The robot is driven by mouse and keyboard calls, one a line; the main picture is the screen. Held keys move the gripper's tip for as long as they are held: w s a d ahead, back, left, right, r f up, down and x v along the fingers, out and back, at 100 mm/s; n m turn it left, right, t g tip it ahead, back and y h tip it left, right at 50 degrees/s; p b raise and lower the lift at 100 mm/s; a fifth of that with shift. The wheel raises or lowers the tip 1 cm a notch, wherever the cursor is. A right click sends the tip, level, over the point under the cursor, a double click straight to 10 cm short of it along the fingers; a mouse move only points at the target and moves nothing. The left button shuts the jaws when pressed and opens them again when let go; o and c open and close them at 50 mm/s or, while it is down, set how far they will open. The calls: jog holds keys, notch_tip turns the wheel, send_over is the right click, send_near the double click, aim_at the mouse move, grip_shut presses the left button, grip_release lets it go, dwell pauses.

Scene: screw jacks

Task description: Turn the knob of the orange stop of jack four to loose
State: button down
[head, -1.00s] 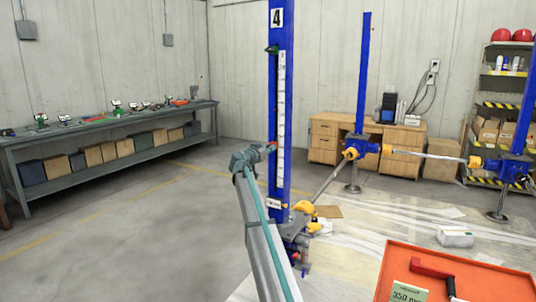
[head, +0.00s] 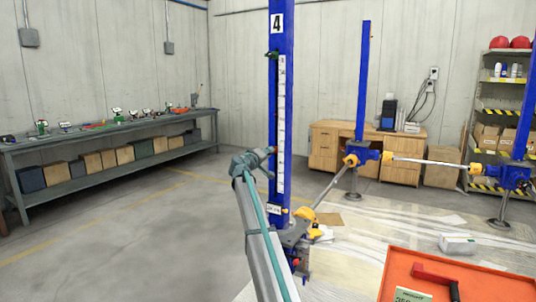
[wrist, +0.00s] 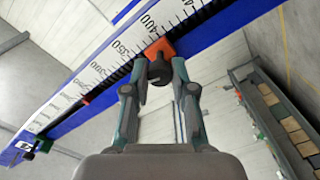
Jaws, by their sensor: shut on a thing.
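Jack four is a tall blue column (head: 280,110) with a "4" plate and a white scale, in the middle of the head view. In the wrist view, its scale (wrist: 118,50) runs diagonally across the picture. The orange stop (wrist: 164,46) sits on the column near the 400 mark. Its dark knob (wrist: 158,72) points toward my wrist. My gripper (wrist: 160,68) is shut on the knob, with one finger on each side. In the head view, my gripper (head: 264,153) is at the column's left side, and the stop is mostly hidden there.
A blue-and-yellow jack base (head: 300,232) stands below my gripper. An orange tray (head: 485,282) with a red crank handle is at the lower right. A long workbench (head: 110,133) lines the left wall. The grey floor between bench and column is clear.

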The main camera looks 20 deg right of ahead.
jog(key=shift+n+p, duration=4.25)
jog(key=shift+n, duration=3.45)
jog(key=c, duration=0.9)
grip_release()
jog(key=shift+c, duration=0.2)
jog(key=v, duration=1.2)
